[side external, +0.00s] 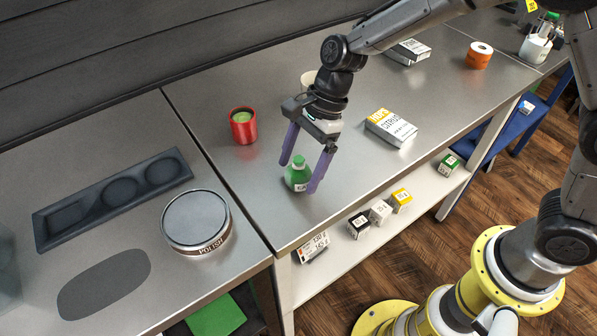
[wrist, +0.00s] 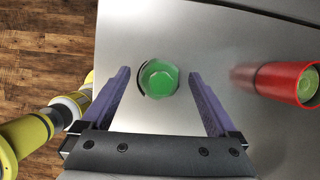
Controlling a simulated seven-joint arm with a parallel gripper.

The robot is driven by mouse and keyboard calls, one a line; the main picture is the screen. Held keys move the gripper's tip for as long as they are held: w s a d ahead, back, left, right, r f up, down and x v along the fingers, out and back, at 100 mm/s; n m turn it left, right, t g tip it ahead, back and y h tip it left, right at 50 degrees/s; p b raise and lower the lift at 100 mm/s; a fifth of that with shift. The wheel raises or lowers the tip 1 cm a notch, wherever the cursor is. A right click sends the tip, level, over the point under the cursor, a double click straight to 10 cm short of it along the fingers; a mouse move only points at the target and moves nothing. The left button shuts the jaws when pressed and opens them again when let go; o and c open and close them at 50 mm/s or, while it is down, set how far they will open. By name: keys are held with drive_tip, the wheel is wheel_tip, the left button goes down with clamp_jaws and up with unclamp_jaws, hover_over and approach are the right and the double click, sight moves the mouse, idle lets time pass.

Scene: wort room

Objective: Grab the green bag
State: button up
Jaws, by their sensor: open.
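A small rounded green container (side external: 297,180) with a narrower green top and a white label stands upright on the metal table. It looks more like a bottle than a bag. My gripper (side external: 298,175) is open above and around it, with one purple finger on each side. In the wrist view the green container (wrist: 158,79) lies between the open fingertips, with a visible gap to both fingers. A flat green item (side external: 215,316) lies on a lower shelf at the bottom left; I cannot tell whether it is a bag.
A red can (side external: 243,126) with a green top stands to the left of my gripper. A white and yellow box (side external: 391,127) lies to the right. A round tin (side external: 196,221) is on the left table. Small boxes (side external: 380,211) sit on the shelf below.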

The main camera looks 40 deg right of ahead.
drive_tip(key=shift+a+f, duration=0.2)
drive_tip(key=shift+f, duration=0.3)
drive_tip(key=c, duration=1.4)
drive_tip(key=shift+r, duration=0.2)
